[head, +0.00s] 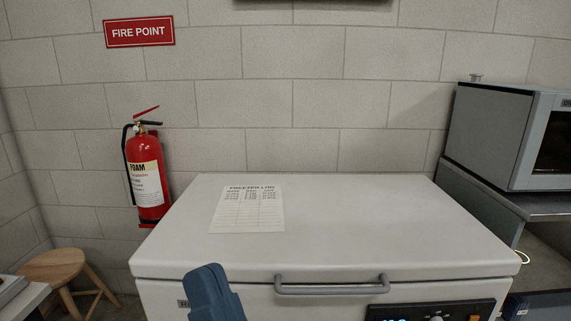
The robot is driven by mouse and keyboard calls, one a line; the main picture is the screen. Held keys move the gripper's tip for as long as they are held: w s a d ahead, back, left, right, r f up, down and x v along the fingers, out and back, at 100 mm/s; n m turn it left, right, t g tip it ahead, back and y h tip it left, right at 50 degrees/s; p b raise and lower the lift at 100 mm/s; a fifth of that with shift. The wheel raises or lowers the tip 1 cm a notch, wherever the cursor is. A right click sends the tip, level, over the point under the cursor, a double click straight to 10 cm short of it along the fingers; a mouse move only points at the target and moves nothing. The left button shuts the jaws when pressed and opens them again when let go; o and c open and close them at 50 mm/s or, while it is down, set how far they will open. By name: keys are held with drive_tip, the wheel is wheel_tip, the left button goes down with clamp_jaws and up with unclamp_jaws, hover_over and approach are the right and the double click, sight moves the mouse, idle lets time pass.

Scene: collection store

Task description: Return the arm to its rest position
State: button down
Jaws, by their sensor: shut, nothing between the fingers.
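A blue-grey part of my arm rises at the bottom edge in the head view, in front of the chest freezer (345,215), left of its handle. It looks like a rounded link. No fingers show on it, and my gripper is not in view. The rest of the arm is below the picture's edge. The freezer's white lid is down.
A paper log sheet (247,209) lies on the lid. The grey handle (332,286) sticks out in front, above a control panel (430,311). A microwave (508,135) stands on a shelf (478,194) at right.

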drive_tip(key=s+d+f+m+g+h, duration=0.2)
drive_tip(key=s+d+f+h, duration=0.55)
drive_tip(key=d+f, duration=0.2)
drive_tip(key=s+d+f+m+g+h, duration=0.1)
drive_tip(key=s+d+f+m+h, duration=0.1)
drive_tip(key=s+d+f+h, duration=0.75)
drive_tip(key=s+d+f+n+g+p, duration=0.1)
drive_tip(key=s+d+n+g, duration=0.1)
drive_tip(key=s+d+g, duration=0.2)
drive_tip(key=s+d, duration=0.2)
drive_tip(key=d, duration=0.2)
drive_tip(key=shift+s+d, duration=0.3)
drive_tip(key=shift+s, duration=0.05)
drive_tip(key=shift+f, duration=0.1)
